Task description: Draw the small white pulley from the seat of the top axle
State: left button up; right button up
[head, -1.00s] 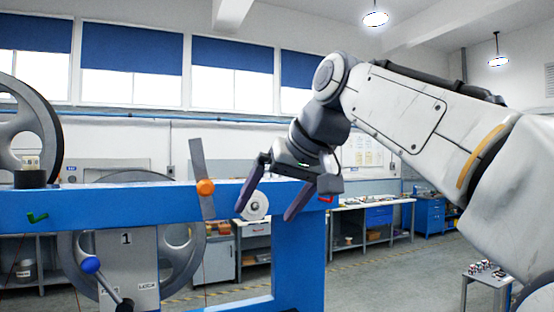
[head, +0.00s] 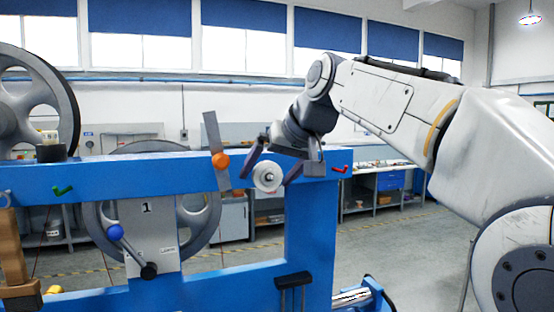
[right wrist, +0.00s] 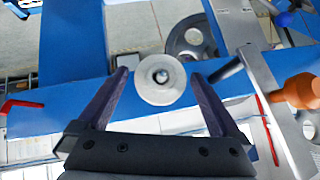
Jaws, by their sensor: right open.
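The small white pulley (head: 267,177) sits on the top axle at the right part of the blue frame's upper beam (head: 120,176). My right gripper (head: 272,168) is open. Its two dark fingers stand on either side of the pulley, and in the right wrist view the fingertips (right wrist: 160,76) flank it with a gap on each side. Whether the fingers reach to the pulley's depth is hard to tell. My left gripper is not in view.
A grey lever with an orange knob (head: 220,161) stands close left of the pulley. A red hook (head: 342,169) is on the beam to the right. Large grey wheels (head: 205,215), a plate marked 1 (head: 147,240) and a blue-knobbed lever (head: 115,232) are further left.

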aim_at(275, 178)
jog(key=shift+w+a+f, duration=0.1)
jog(key=shift+w, duration=0.05)
jog(key=shift+c, duration=0.3)
jog(key=c, duration=1.3)
jog(key=shift+c, duration=0.2)
jog(key=shift+s+d+b, duration=0.3)
jog(key=shift+s+b, duration=0.15)
jog(key=shift+s, duration=0.45)
jog(key=shift+s+d+b, duration=0.3)
jog(key=shift+s+b, duration=0.15)
jog(key=shift+s, duration=0.45)
jog(key=shift+s+d+b, duration=0.3)
jog(key=shift+s+b, duration=0.1)
jog(key=shift+s, duration=0.55)
jog(key=shift+s, duration=0.1)
